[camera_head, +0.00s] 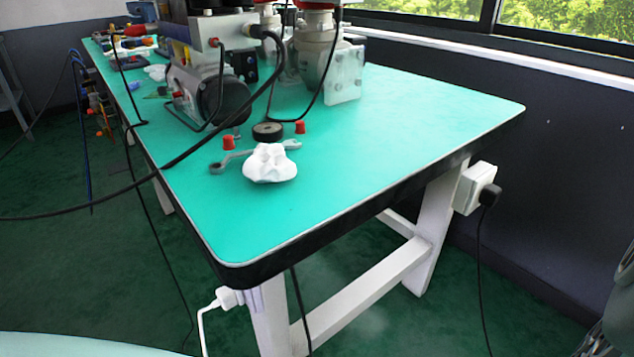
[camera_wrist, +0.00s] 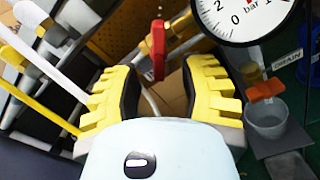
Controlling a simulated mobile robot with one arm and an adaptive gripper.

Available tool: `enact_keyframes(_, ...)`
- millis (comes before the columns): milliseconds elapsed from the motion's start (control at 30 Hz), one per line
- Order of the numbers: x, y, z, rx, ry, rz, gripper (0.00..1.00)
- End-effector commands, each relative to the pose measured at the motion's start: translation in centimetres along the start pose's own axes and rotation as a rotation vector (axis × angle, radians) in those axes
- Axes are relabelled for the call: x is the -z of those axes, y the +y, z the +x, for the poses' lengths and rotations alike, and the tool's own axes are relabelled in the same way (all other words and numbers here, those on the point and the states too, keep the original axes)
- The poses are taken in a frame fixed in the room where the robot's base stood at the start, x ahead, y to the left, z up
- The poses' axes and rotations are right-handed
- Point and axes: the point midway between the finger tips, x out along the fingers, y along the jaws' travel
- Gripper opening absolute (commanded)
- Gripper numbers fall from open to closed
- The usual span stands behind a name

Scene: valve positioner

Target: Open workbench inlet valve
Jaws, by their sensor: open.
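In the wrist view, my gripper (camera_wrist: 161,76) has its two yellow ribbed fingers spread apart with nothing held between them. A red lever handle (camera_wrist: 158,44) shows beyond and between the fingertips, its lower end reaching into the gap in the picture. I cannot tell whether it touches a finger. A brass fitting (camera_wrist: 180,28) sits beside the handle. Which valve this lever belongs to is not labelled in view. In the head view, the green-topped workbench (camera_head: 420,110) carries a valve and positioner assembly (camera_head: 318,50). My gripper is not visible there.
In the wrist view, a round pressure gauge (camera_wrist: 238,14) marked "bar" is at top right. An orange handle (camera_wrist: 265,90) hangs above a clear cup (camera_wrist: 266,120) near a "DRAIN" label (camera_wrist: 287,59). In the head view, a crumpled white cloth (camera_head: 270,166) and a wrench (camera_head: 218,165) lie on the bench.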

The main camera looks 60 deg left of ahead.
Motion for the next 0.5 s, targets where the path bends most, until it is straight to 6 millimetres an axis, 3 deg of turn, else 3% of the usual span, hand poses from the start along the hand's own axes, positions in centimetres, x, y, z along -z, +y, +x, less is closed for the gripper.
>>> enact_keyframes(433,-0.08,-0.09,0.84,0.002,-0.001,-0.001,0.42)
enact_keyframes(467,-0.08,-0.09,0.83,0.002,-0.001,-0.001,0.47)
enact_keyframes(500,-0.07,-0.08,0.83,0.002,-0.001,0.0,0.43)
